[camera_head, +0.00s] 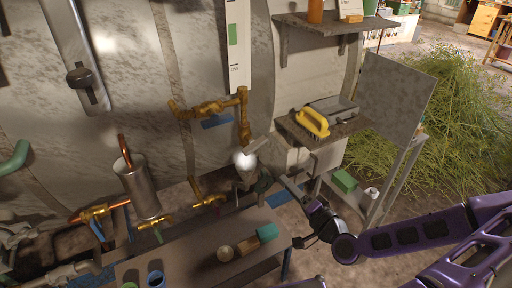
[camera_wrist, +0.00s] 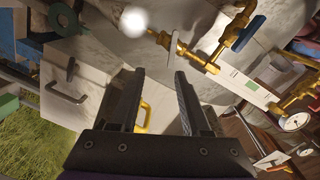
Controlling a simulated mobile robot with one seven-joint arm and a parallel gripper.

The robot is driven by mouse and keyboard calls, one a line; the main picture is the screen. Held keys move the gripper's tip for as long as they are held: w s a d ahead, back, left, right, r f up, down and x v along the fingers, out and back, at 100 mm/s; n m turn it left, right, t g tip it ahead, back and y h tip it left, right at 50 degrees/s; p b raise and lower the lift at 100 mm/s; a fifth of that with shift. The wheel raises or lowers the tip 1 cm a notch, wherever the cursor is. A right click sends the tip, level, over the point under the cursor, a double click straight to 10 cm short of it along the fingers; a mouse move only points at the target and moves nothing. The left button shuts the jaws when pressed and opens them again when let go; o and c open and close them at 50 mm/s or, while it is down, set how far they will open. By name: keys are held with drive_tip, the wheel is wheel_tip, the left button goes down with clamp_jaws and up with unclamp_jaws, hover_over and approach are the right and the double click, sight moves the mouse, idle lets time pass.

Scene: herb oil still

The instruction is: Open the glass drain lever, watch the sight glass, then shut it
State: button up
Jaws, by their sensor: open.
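A bright white round spot (camera_head: 243,158), perhaps the lit sight glass, sits below the brass pipe (camera_head: 245,112) on the wall; it also shows in the wrist view (camera_wrist: 133,22). A flat pale grey lever-like piece (camera_head: 259,147) sticks out beside it, and in the wrist view a similar piece (camera_wrist: 174,49) crosses the brass fitting (camera_wrist: 190,54). I cannot tell for sure whether it is the glass drain lever. My gripper (camera_head: 283,180) is right of and below the bright spot. In the wrist view its jaws (camera_wrist: 157,76) are open and empty, apart from the brass fitting.
A metal table (camera_head: 190,262) stands below, with a teal block (camera_head: 267,233) and small cups. A shelf (camera_head: 350,127) at right holds a yellow-handled brush (camera_head: 313,122). A blue-handled valve (camera_head: 216,122) is on the pipe. Cut herbs (camera_head: 440,90) are heaped at right.

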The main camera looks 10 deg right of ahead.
drive_tip(key=r+t, duration=0.1)
drive_tip(key=r, duration=0.1)
drive_tip(key=b, duration=0.9)
approach(257, 148)
drive_tip(key=shift+m, duration=0.3)
drive_tip(key=x, duration=0.9)
drive_tip(key=shift+w+a, duration=0.15)
drive_tip(key=shift+w, duration=0.1)
drive_tip(key=shift+c, duration=0.2)
clamp_jaws()
